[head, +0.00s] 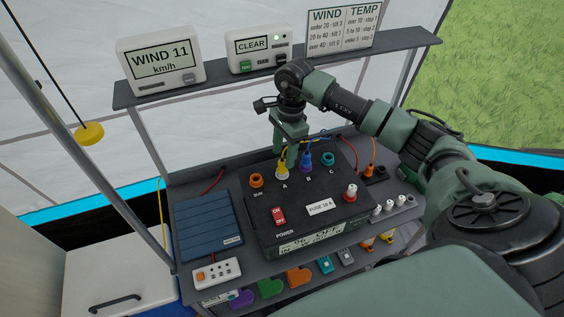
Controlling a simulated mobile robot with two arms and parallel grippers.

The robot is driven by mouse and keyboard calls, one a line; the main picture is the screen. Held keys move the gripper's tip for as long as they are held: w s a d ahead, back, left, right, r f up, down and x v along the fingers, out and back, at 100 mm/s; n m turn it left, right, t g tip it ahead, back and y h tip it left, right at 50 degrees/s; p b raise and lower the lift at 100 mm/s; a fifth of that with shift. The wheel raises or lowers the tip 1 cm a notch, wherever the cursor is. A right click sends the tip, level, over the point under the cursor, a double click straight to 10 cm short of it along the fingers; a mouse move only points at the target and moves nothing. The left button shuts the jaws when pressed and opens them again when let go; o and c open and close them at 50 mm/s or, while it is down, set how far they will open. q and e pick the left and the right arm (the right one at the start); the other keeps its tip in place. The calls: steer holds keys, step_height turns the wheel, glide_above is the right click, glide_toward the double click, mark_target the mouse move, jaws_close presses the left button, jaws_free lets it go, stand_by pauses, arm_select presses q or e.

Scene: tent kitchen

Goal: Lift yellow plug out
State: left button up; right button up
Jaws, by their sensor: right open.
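The yellow plug (282,168) stands in socket A on the top of the black power box (259,221), with its yellow cable rising behind it. My right gripper (291,152) points down right at the yellow plug, its fingers open. I cannot tell whether the fingers touch the plug or stand just behind it. A blue-purple plug (307,165) sits in socket B, close to the right of the gripper. My left gripper is out of view.
An orange socket (256,181) and an empty-looking teal socket C (328,159) flank the plugs. A blue solar panel (208,225) lies left. A shelf with displays (161,61) stands above.

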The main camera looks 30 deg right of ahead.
mark_target(283, 160)
steer(key=shift+a+f+p, duration=0.2)
steer(key=shift+f+p, duration=0.1)
steer(key=shift+f, duration=1.2)
jaws_close()
steer(key=shift+r, duration=0.1)
